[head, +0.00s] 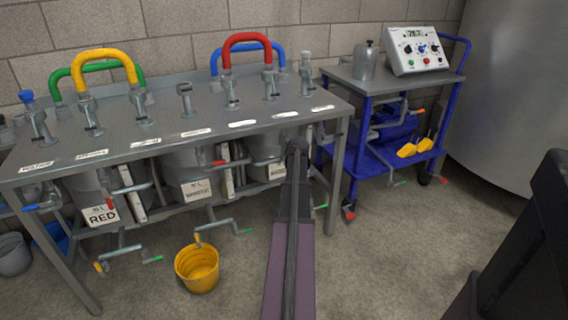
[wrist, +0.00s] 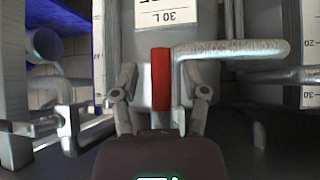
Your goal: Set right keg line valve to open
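The right keg (head: 262,150) stands under the metal bench, with a white label (head: 277,171) on its front. My arm reaches in under the bench, and my gripper (head: 296,146) is at the right side of this keg. In the wrist view my gripper (wrist: 161,97) is open, with a finger on each side of a red valve handle (wrist: 160,78). Clear gaps show between the handle and both fingers. The handle lies along the picture's vertical, beside a pale bent pipe (wrist: 230,50). In the head view my arm hides this handle.
The bench (head: 180,120) carries several taps and coloured hose loops. The middle keg (head: 190,165) has another red handle (head: 218,163). A yellow bucket (head: 197,268) stands on the floor left of my arm. A blue-framed cart (head: 362,130) stands close on the right.

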